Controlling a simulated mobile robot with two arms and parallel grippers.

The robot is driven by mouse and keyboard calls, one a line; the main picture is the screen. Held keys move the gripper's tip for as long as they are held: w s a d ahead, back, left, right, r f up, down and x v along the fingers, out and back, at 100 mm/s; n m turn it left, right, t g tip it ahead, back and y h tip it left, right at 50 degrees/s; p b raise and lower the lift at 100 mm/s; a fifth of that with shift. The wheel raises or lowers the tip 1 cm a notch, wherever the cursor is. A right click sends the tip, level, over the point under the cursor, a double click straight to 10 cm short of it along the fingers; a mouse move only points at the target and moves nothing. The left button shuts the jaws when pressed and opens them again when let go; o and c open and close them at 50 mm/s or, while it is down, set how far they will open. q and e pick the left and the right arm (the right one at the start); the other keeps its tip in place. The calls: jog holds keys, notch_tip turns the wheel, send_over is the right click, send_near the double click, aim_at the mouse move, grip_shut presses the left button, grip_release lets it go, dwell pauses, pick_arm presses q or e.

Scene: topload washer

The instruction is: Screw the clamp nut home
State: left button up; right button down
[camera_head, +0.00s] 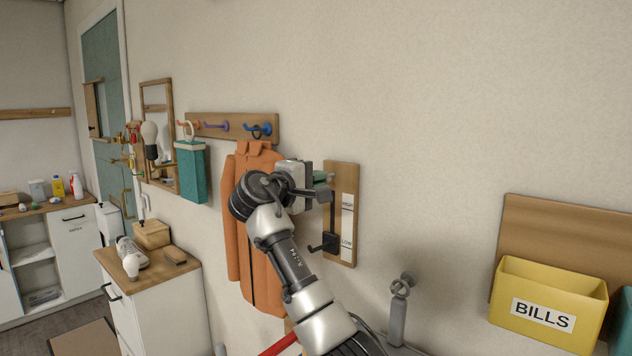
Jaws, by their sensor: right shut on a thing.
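A wooden board (347,183) is fixed to the wall, with white label strips and a black vertical rod. A black bracket (331,241) sits low on the rod. A small green piece (322,176), which looks like the clamp nut, shows at the upper part of the board. My right gripper (316,184) reaches up from below and is shut on this green piece. The gripper body and wrist hide most of it, so its thread and how far it is seated cannot be seen. My left gripper is not in view.
An orange coat (258,240) hangs from a hook rail (232,126) just left of my right arm. A yellow BILLS bin (548,303) is at the right. A white cabinet (165,305) stands at the left. The wall between board and bin is mostly clear.

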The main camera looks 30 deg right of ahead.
jog(key=shift+f, duration=0.2)
jog(key=c, duration=1.2)
grip_release()
jog(key=shift+r, duration=0.15)
jog(key=shift+c, duration=0.2)
jog(key=b+v, duration=0.3)
jog(key=v, duration=0.8)
